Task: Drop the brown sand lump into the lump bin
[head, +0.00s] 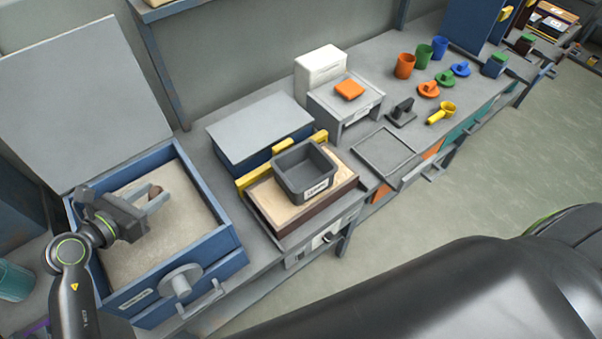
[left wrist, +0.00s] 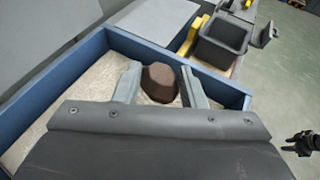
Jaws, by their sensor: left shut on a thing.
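The brown sand lump (left wrist: 159,82) is dark and faceted. It sits between the two grey fingers of my left gripper (left wrist: 160,88) in the left wrist view. In the head view the left gripper (head: 152,198) is over the sand of the blue-walled box (head: 222,238), shut on the lump (head: 155,191), which is partly hidden by a finger. A grey open bin (head: 305,185) with a small label, likely the lump bin, stands to the right and looks empty; it also shows in the left wrist view (left wrist: 221,45). My right gripper (left wrist: 301,143) seems to show small and dark at the right edge there.
The sand box's grey lid (head: 85,100) stands open behind it. The bin rests on a sand-topped wooden tray (head: 262,198) beside yellow blocks. A blue box with a grey lid (head: 258,128) is behind. Coloured cups and a flat grey tray (head: 383,153) lie farther right.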

